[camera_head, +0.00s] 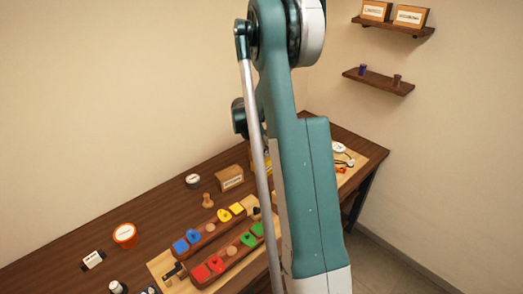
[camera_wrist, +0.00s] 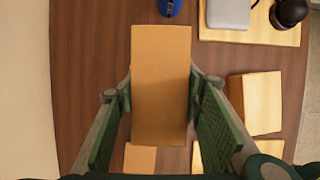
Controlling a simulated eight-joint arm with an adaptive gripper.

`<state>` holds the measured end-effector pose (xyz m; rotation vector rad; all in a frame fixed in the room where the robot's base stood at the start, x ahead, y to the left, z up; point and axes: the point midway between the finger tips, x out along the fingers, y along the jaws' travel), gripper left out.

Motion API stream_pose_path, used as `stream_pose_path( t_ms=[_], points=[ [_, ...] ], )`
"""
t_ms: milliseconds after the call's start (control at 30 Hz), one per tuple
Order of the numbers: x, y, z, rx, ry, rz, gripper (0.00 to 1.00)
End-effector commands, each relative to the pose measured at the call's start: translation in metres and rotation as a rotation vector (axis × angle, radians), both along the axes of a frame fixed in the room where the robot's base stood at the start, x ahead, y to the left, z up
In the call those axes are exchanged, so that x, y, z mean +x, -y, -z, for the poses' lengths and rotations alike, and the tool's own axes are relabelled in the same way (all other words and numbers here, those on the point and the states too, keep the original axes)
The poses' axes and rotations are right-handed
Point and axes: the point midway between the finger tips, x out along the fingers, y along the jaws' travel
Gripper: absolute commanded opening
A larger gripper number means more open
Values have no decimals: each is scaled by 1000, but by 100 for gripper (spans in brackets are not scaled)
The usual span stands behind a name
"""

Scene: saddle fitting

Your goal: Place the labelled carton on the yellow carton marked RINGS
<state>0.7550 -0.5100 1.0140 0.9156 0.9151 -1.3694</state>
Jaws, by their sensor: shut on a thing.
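My gripper (camera_wrist: 160,97) shows in the wrist view with its green-padded fingers on both sides of a plain brown carton (camera_wrist: 161,60), shut on it. The face of the carton turned to the wrist camera shows no label. In the head view my arm hides the gripper and the held carton. A small patch of yellow (camera_head: 258,162) shows beside my arm in the head view; I cannot tell whether it is the yellow carton, and no RINGS marking can be read.
Another brown carton with a pale label (camera_head: 230,178) stands on the dark table (camera_head: 75,240). Coloured blocks sit in two wooden holders (camera_head: 215,232) in front. In the wrist view a blue object (camera_wrist: 170,8) stands beyond the held carton, and a tan box (camera_wrist: 256,102) lies right.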

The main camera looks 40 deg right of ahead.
Motion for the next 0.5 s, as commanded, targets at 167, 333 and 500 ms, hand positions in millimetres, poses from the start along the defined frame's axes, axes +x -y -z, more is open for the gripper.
stream_pose_path(
  t_ms=[167, 333, 500],
  points=[
    [0, 0, 4, 0, 0, 0, 21],
    [0, 0, 3, 0, 0, 0, 52],
    [0, 0, 3, 0, 0, 0, 52]
  ],
)
